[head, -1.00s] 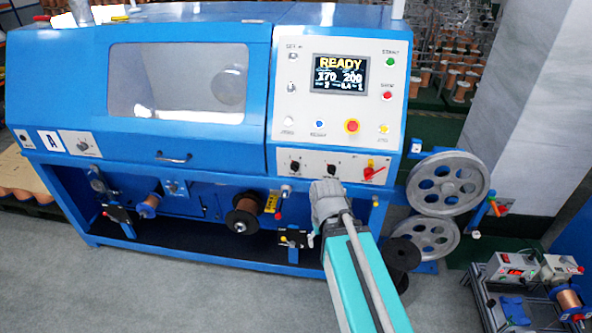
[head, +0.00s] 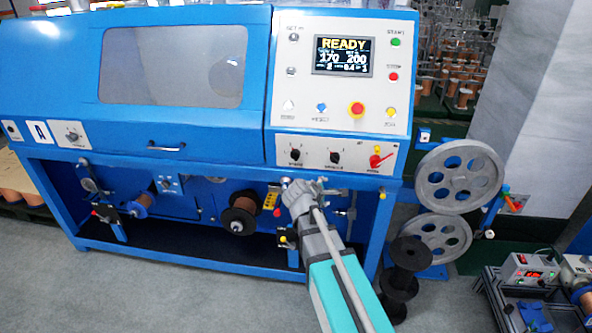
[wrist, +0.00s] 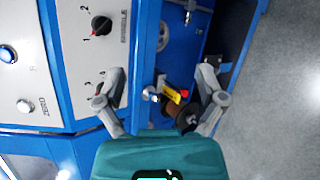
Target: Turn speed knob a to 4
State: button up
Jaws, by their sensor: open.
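Two black knobs sit on the white lower panel of the blue machine marked A. The left knob (head: 295,154) has a label too small to read surely in the head view; in the wrist view a numbered knob (wrist: 98,103) is mostly hidden behind a finger. The right knob (head: 335,157) shows in the wrist view (wrist: 101,25), labelled SPINDLE, its red mark near 1. My gripper (head: 293,186) is below the left knob, in front of the machine, and its fingertips are hard to make out there. In the wrist view my gripper (wrist: 163,76) is open and empty, fingers apart.
A red-handled switch (head: 380,160) is right of the knobs. A screen (head: 343,56) reads READY, with buttons around it. A dark spool (head: 240,214) hangs left of my gripper. Grey pulleys (head: 458,177) stand to the right. Grey floor lies in front.

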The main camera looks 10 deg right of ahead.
jog(key=w+a+f+n+t+b, duration=0.2)
jog(key=w+a+n+t+b, duration=0.1)
jog(key=w+n+t+b, duration=0.25)
jog(key=n+t+y+b, duration=0.25)
jog(key=n+b, duration=0.25)
jog(key=n, duration=0.8)
send_near(294, 158)
jog(key=s, duration=0.3)
jog(key=shift+a+f+t, duration=0.25)
jog(key=shift+a+t, duration=0.05)
jog(key=shift+a, duration=0.15)
jog(key=shift+m, duration=0.25)
jog(key=x, duration=1.3)
jog(key=shift+w+d, duration=0.2)
jog(key=shift+w, duration=0.1)
jog(key=shift+c, duration=0.2)
jog(key=c, duration=1.1)
